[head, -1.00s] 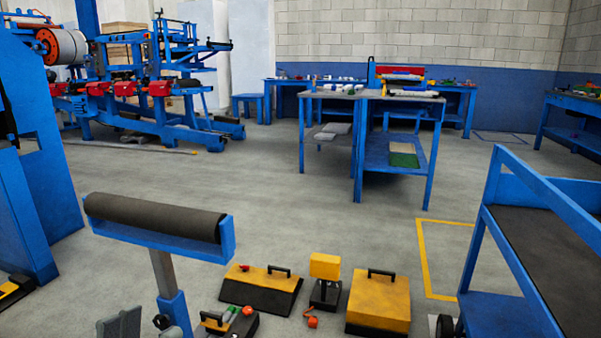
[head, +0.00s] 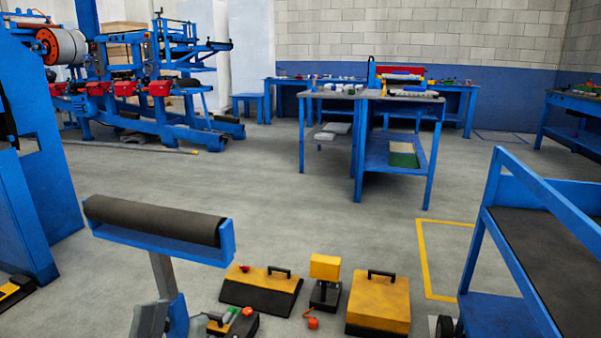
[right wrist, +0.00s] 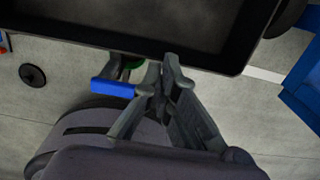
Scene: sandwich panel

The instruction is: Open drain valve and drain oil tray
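In the right wrist view a dark, flat tray (right wrist: 170,28) with a raised rim fills the top. Under its near edge sit a green fitting (right wrist: 134,62) and a blue lever-like bar (right wrist: 113,87), which look like the drain valve. My right gripper (right wrist: 162,68) is just right of them, fingertips close together near the rim. It looks shut, with nothing visible held. Contact with the valve cannot be told.
A roller stand (head: 160,222) stands at the front left. Yellow-and-black boxes (head: 378,302) and small devices lie on the floor to its right. A blue cart (head: 535,240) is at the right. Workbenches (head: 375,100) stand farther back. The middle floor is clear.

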